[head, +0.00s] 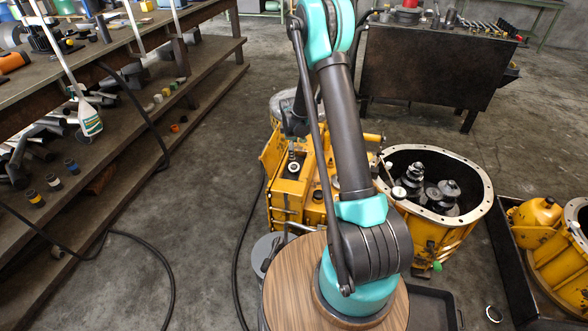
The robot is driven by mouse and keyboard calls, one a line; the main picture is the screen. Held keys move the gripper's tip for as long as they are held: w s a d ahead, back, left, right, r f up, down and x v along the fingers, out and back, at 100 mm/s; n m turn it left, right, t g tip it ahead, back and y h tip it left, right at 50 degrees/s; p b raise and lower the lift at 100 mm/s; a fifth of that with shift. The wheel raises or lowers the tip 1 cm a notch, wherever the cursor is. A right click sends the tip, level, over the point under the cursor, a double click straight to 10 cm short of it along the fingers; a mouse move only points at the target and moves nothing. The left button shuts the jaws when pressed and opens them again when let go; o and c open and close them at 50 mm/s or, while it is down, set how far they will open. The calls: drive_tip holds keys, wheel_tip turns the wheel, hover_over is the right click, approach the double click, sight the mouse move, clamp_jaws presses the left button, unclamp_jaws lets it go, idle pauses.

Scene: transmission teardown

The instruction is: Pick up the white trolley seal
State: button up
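No white seal can be made out with certainty. A dark part that may be my gripper (294,118) shows beside the upper arm link, above the yellow gearbox part (288,187).
A yellow housing (470,220) with dark gears stands right of my arm. A black-edged tray (512,270) with yellow parts is at the far right. A workbench (130,55) with shelves fills the left, and a dark cabinet (425,65) stands behind. A hose crosses the clear floor at left.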

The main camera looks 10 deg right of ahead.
hover_over(294, 167)
drive_tip(key=s, duration=0.2)
drive_tip(key=x, duration=0.3)
drive_tip(key=s+x, duration=0.1)
drive_tip(key=x, duration=0.5)
drive_tip(key=shift+s+a+f, duration=0.2)
drive_tip(key=shift+s+a, duration=0.15)
drive_tip(key=shift+s, duration=0.05)
drive_tip(key=shift+x, duration=2.7)
drive_tip(key=shift+a, duration=0.2)
drive_tip(key=shift+c, duration=0.3)
drive_tip(key=c, duration=1.2)
drive_tip(key=shift+o, duration=0.2)
drive_tip(key=shift+r, duration=0.1)
wheel_tip(294, 167, up, 20)
